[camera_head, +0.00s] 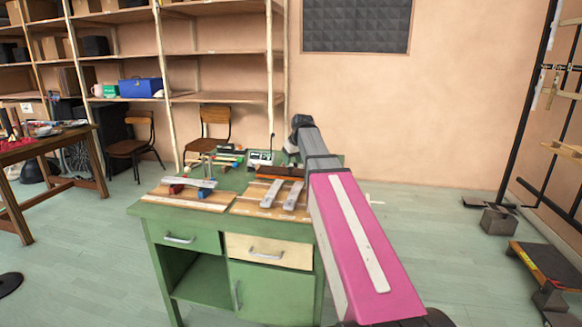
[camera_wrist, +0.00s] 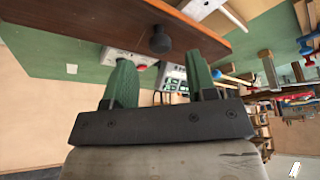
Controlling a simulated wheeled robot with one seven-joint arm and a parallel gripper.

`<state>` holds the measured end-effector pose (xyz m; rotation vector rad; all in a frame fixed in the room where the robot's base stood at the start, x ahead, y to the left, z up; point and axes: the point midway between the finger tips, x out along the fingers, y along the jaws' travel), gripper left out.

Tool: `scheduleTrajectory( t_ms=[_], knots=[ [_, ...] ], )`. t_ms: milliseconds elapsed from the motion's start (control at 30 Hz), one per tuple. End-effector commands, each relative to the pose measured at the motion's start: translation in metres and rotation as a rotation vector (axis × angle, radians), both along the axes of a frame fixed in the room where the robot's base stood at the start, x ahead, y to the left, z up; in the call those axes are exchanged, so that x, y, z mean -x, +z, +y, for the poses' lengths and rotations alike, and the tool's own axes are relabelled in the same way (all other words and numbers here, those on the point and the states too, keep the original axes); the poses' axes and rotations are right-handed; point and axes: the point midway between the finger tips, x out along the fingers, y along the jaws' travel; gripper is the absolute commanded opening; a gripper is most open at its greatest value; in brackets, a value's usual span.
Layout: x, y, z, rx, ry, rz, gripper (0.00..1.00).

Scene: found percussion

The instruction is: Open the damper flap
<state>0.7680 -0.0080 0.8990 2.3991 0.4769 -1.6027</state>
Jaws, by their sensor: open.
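A brown wooden panel, which looks like the damper flap (camera_wrist: 75,25), spans the top of the wrist view. A round black knob (camera_wrist: 160,41) sticks out near its edge. My gripper (camera_wrist: 163,66) has its two green fingers apart, with nothing between them. The knob lies just beyond the gap between the fingertips, apart from them as far as I can tell. In the head view a narrow reddish-brown strip, probably the same flap (camera_head: 279,172), shows at the back of the green workbench (camera_head: 180,215). My arm hides its right end, and the fingers cannot be made out there.
Metal bars (camera_head: 270,193) on wooden boards lie at the bench front. A small device with a display (camera_head: 260,158) and several mallets or tools stand behind. A wooden shelf rack (camera_head: 220,52) and chairs are beyond. Open floor lies right of the bench.

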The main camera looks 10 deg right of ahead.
Motion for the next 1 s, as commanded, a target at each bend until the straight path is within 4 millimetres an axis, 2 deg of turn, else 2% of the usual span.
scheduleTrajectory(
  t_ms=[100, 300, 633, 667, 800, 833, 1000],
  knots=[
    [-0.006, -0.015, 0.002, 0.000, 0.000, 0.001, 0.52],
    [-0.011, -0.029, 0.004, 0.000, 0.000, 0.001, 0.52],
    [-0.012, -0.032, 0.005, 0.000, 0.000, 0.000, 0.52],
    [-0.012, -0.032, 0.005, 0.000, 0.000, 0.000, 0.49],
    [-0.012, -0.031, 0.005, 0.000, 0.000, 0.000, 0.03],
    [-0.012, -0.031, 0.005, 0.000, 0.000, 0.000, 0.00],
    [-0.013, -0.031, 0.005, -0.003, 0.000, 0.005, 0.00]
  ],
)
